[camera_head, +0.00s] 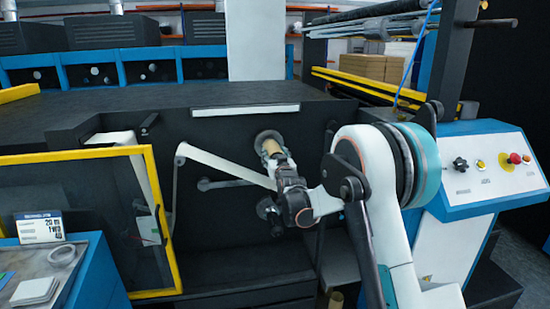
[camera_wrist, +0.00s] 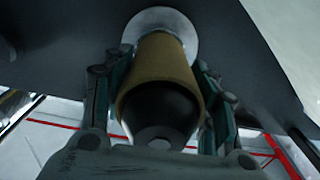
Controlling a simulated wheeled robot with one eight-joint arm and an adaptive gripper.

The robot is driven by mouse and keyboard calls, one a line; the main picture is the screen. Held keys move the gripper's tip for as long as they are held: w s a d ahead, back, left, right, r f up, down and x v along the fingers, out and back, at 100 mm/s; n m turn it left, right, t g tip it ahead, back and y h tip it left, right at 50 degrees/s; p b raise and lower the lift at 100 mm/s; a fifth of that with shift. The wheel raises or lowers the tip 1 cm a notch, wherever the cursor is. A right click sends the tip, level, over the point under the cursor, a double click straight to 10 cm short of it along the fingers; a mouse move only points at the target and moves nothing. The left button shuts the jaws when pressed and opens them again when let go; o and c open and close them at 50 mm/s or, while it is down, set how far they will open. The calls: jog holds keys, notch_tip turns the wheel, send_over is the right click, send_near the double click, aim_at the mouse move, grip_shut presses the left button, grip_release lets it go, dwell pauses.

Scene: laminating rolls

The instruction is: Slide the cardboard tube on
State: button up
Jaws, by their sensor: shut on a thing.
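The cardboard tube (camera_wrist: 165,68) is brown and hollow, and fills the middle of the wrist view. My gripper (camera_wrist: 160,105) is shut on it, with one finger along each side. A dark rounded shaft end (camera_wrist: 160,108) shows inside the tube's near opening. At the tube's far end is a pale round flange (camera_wrist: 160,22); whether the tube touches it I cannot tell. In the head view the tube (camera_head: 271,146) shows as a small tan piece between my gripper (camera_head: 279,160) and the grey disc on the dark machine face.
A white web (camera_head: 225,165) runs across the machine face towards my gripper. A second dark hub (camera_head: 268,208) sits below. A yellow-framed clear guard (camera_head: 85,225) stands at the left, and a control panel (camera_head: 490,168) with a red button at the right.

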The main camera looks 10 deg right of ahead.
dwell(0.3)
jog(key=o, duration=1.1)
jog(key=s+r+g, duration=0.2)
jog(key=s+g, duration=0.1)
jog(key=s, duration=1.3)
jog(key=s+r+g, duration=0.2)
jog(key=s+g, duration=0.1)
jog(key=s, duration=1.4)
jog(key=s+f+g, duration=0.1)
jog(key=s+f, duration=0.1)
jog(key=s, duration=0.6)
jog(key=s+f+g, duration=0.2)
jog(key=s+f, duration=0.1)
jog(key=s, duration=0.6)
jog(key=s+f+g, duration=0.2)
jog(key=s, duration=0.6)
jog(key=shift+s+f, duration=0.25)
jog(key=shift+f, duration=0.15)
